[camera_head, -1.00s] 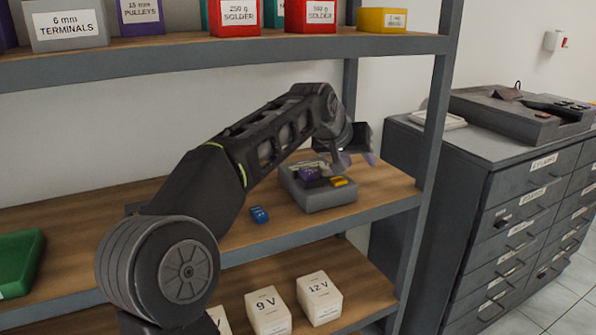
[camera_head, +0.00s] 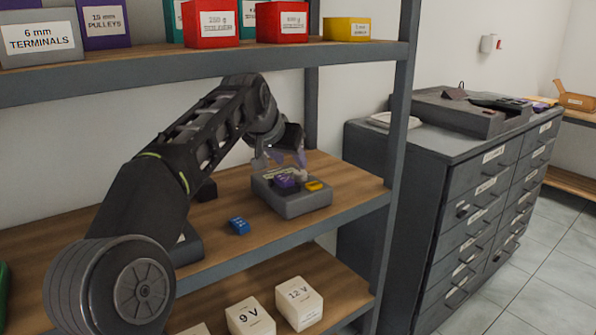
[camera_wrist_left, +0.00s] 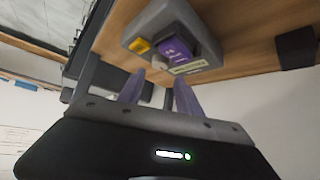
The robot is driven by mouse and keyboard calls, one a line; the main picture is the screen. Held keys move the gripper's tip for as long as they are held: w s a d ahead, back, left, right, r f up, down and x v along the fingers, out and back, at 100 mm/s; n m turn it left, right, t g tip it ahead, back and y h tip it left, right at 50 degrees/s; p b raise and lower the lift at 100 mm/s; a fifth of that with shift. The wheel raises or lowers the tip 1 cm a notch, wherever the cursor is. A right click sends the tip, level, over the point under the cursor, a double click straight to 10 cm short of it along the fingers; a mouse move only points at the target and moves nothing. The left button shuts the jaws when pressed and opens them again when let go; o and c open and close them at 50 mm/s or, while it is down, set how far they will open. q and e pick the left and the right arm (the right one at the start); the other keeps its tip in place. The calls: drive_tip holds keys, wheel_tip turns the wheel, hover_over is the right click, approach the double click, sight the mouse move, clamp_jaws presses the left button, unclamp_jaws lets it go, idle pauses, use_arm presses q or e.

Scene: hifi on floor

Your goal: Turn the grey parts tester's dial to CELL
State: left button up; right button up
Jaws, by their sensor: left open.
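The grey parts tester (camera_head: 293,205) sits on the middle wooden shelf. It carries a purple block (camera_head: 286,181), a small yellow part (camera_head: 314,186) and a pale knob that looks like the dial (camera_head: 301,175). The dial's marks are too small to read. My left gripper (camera_head: 282,158) is open just above the tester's back side, its purple fingers apart. In the left wrist view, the gripper (camera_wrist_left: 158,92) points at the tester (camera_wrist_left: 152,17). A pale rounded part shows between the fingers there; I cannot tell whether they touch it. My right gripper is out of view.
A small blue item (camera_head: 239,226) lies on the shelf left of the tester. A dark block (camera_head: 207,190) stands behind it. The upper shelf (camera_head: 350,52) with labelled bins overhangs. A shelf post (camera_head: 390,170) stands to the right, before a drawer cabinet (camera_head: 430,215). White boxes (camera_head: 299,304) sit below.

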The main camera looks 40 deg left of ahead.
sight(300, 172)
use_arm(q)
drive_tip(key=x, duration=0.7)
drive_tip(key=shift+w+f, duration=0.25)
drive_tip(key=shift+w, duration=0.05)
drive_tip(key=shift+c, duration=0.5)
clamp_jaws()
